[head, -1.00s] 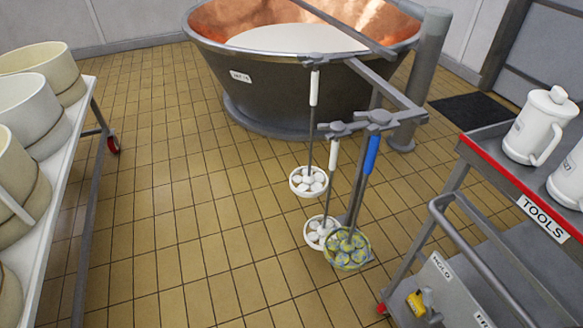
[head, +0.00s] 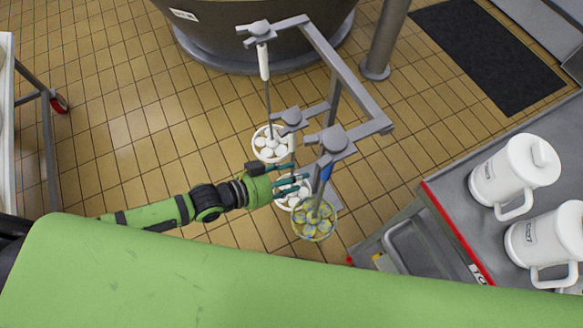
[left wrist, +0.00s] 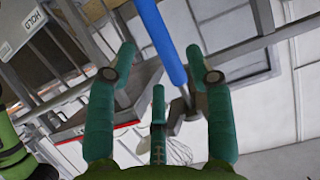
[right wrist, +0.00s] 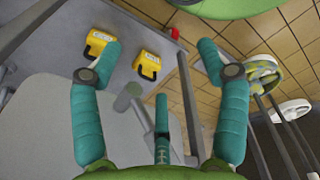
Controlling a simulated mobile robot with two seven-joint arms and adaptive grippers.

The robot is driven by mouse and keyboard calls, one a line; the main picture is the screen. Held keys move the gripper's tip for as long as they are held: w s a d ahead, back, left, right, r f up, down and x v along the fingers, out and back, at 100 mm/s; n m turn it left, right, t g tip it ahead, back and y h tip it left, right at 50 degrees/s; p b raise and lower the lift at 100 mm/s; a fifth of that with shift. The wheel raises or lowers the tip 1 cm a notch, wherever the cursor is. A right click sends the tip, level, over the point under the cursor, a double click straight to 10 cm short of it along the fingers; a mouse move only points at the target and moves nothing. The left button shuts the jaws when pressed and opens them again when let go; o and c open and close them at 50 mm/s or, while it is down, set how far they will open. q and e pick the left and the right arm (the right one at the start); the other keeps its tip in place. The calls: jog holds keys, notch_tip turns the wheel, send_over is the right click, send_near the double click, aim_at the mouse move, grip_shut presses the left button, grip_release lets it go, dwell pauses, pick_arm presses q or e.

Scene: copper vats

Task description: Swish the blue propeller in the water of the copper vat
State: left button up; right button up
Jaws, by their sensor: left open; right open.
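The blue propeller hangs from the grey rack (head: 357,95); its blue handle (head: 326,172) is upright and its yellow-and-blue patterned head (head: 314,222) is low. My left gripper (head: 303,184) is open just left of the handle. In the left wrist view the blue handle (left wrist: 160,42) passes between and beyond the open fingers (left wrist: 160,62); I cannot tell whether they touch it. My right gripper (right wrist: 157,62) is open and empty; the patterned head (right wrist: 262,72) shows to its right. The copper vat (head: 265,32) shows only its dark lower wall; its water is out of view.
Two white-handled propellers, with heads (head: 269,145) and (head: 290,192), hang close beside the blue one. A grey tool cart (head: 440,225) with white jugs (head: 515,175) stands at right. Yellow items (right wrist: 147,66) lie on the cart. Open tiled floor is at left.

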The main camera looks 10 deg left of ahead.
aim_at(328, 168)
pick_arm(q)
jog(key=shift+d+r+b+x, duration=0.15)
jog(key=shift+b+x, duration=0.85)
jog(key=shift+x, duration=0.8)
jog(key=shift+d+r+b+x, duration=0.1)
jog(key=shift+b+x, duration=0.85)
jog(key=shift+x, duration=0.8)
jog(key=shift+d+r+b+x, duration=0.15)
jog(key=shift+b+x, duration=0.85)
jog(key=shift+x, duration=0.8)
jog(key=shift+s+a, duration=0.1)
pick_arm(e)
jog(key=f, duration=0.4)
jog(key=a+f, duration=0.1)
jog(key=shift+s+a+f, duration=0.1)
jog(key=shift+s+f, duration=0.2)
jog(key=shift+f, duration=0.1)
pick_arm(q)
grip_shut()
jog(key=shift+r, duration=0.15)
pick_arm(e)
jog(key=shift+a+r, duration=0.1)
jog(key=shift+a, duration=0.1)
